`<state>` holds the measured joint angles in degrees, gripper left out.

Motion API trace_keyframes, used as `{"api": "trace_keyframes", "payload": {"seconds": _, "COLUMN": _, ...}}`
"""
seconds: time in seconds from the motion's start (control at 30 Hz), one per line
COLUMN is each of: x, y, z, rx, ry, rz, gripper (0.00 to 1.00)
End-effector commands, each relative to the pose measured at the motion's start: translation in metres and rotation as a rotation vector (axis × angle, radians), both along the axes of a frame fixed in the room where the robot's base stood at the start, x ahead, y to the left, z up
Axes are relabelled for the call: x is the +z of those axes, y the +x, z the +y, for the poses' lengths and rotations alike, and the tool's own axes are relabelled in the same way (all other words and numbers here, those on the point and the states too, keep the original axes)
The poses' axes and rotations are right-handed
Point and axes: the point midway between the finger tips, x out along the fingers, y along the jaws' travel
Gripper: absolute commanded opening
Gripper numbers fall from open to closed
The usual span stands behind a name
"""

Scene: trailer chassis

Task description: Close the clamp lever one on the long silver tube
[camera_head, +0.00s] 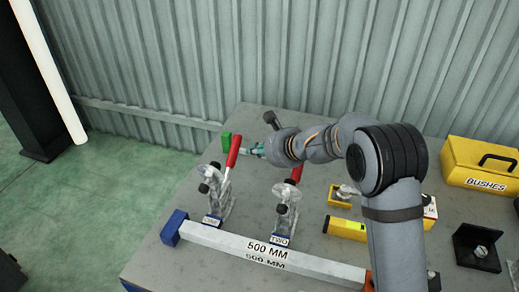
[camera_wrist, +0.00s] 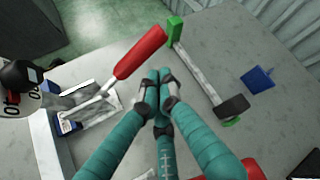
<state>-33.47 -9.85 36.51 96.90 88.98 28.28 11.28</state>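The long silver tube (camera_head: 262,250), marked 500 MM, lies along the front of the table with a blue end at left. The left clamp (camera_head: 213,190) stands behind it, its small label hard to read. Its red lever handle (camera_head: 233,151) points up, and the handle also shows in the wrist view (camera_wrist: 140,52). My gripper (camera_head: 256,150), with teal fingers, is just right of this handle. In the wrist view its fingertips (camera_wrist: 160,75) are together with nothing seen between them, apart from the handle. The clamp's lower part (camera_wrist: 88,105) is left of the fingers.
A second clamp (camera_head: 284,210) with a red handle stands to the right. A silver bar (camera_wrist: 197,75) with a green end lies beyond my fingers, near a blue piece (camera_wrist: 258,78). A yellow BUSHES box (camera_head: 480,165) is at the right. A corrugated wall stands behind the table.

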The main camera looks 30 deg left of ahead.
Motion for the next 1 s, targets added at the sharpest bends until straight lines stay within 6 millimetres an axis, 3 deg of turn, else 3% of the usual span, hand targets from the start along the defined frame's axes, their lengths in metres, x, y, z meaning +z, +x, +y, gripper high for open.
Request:
{"api": "trace_keyframes", "payload": {"seconds": 0.2, "x": -0.017, "y": 0.008, "z": 0.024, "rx": 0.000, "ry": 0.000, "rz": 0.000, "gripper": 0.00}}
{"api": "trace_keyframes", "payload": {"seconds": 0.4, "x": -0.025, "y": 0.011, "z": 0.033, "rx": -0.001, "ry": 0.001, "rz": -0.001, "gripper": 0.00}}
{"api": "trace_keyframes", "payload": {"seconds": 0.8, "x": -0.026, "y": 0.011, "z": 0.033, "rx": -0.002, "ry": 0.002, "rz": -0.002, "gripper": 0.00}}
{"api": "trace_keyframes", "payload": {"seconds": 1.0, "x": -0.027, "y": 0.020, "z": 0.023, "rx": -0.020, "ry": 0.011, "rz": -0.030, "gripper": 0.00}}
